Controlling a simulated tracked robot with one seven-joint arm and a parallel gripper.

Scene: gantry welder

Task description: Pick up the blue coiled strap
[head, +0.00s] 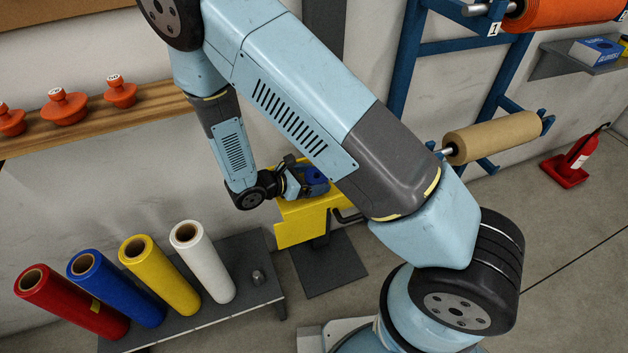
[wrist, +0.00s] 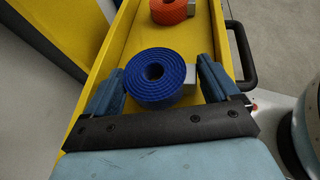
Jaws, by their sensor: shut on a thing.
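The blue coiled strap (wrist: 150,94) is a tight roll with a grey metal buckle on its right, seen from above in the wrist view. My gripper (wrist: 160,72) has one blue finger on each side of it and is shut on it. The strap is in or just above a yellow tray (wrist: 118,48); I cannot tell whether it is touching the tray floor. In the head view my gripper (head: 303,180) is over the yellow stand (head: 294,230), with a bit of blue (head: 315,178) at its fingers.
An orange coiled strap (wrist: 170,12) lies farther along the tray. A black handle (wrist: 242,55) sticks out from the tray's right side. In the head view, several coloured rolls stand on a grey bench (head: 215,308) at left, and a blue rack (head: 405,75) stands behind.

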